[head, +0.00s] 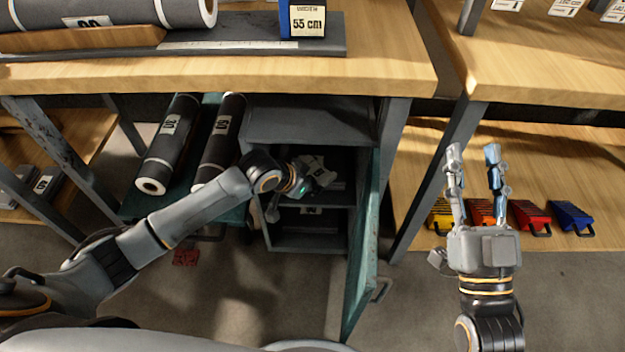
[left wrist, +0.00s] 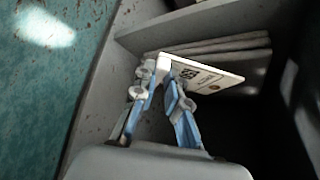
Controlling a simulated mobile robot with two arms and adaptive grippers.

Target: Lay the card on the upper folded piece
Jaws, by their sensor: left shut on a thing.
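My left gripper (left wrist: 158,72) is shut on the white card (left wrist: 212,75), holding it by one end inside the open cabinet. The card has dark print and sticks out to the right of the fingers. In the left wrist view a grey folded piece (left wrist: 228,43) lies in layers just behind the card; I cannot tell whether they touch. In the head view my left gripper (head: 300,182) is at the cabinet's opening, and the arm hides part of the inside. My right gripper (head: 473,168) is open and empty, right of the cabinet.
The cabinet (head: 310,118) has a teal door (head: 362,250) standing open on its right. Dark rolls (head: 170,145) lie left of it. A wooden bench top (head: 380,70) is above. Coloured items (head: 530,215) sit on a low shelf at the right.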

